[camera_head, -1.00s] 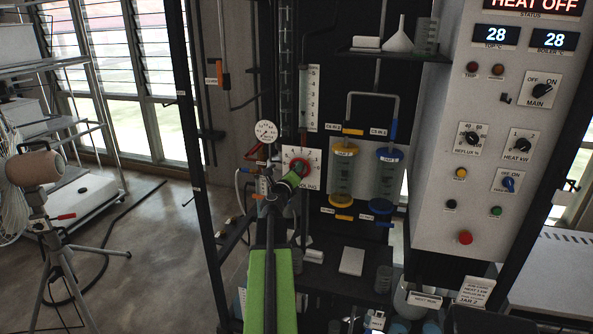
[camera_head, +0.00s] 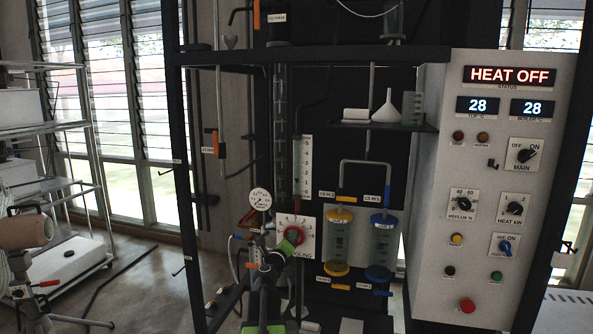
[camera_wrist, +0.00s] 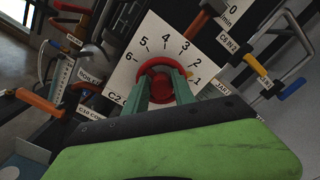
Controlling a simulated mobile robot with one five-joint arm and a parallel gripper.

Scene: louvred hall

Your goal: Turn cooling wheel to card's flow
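The cooling wheel (camera_wrist: 160,68) is a red round handwheel with a red hub, on a white dial plate (camera_wrist: 128,70) numbered 1 to 6. A small yellow mark shows at its rim, near the 1. In the wrist view, the two grey-green fingers of my gripper (camera_wrist: 164,92) reach the wheel from the near side, one on each side of the hub, and look closed on it. In the head view the wheel (camera_head: 300,239) is partly covered by my green gripper (camera_head: 293,236). No run card is readable in the current views.
A pressure gauge (camera_head: 260,199) sits just up and left of the wheel. Jars with yellow (camera_head: 339,215) and blue lids (camera_head: 384,219) stand to its right. The control panel (camera_head: 480,170) reads HEAT OFF. In the wrist view, orange and yellow handles surround the plate.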

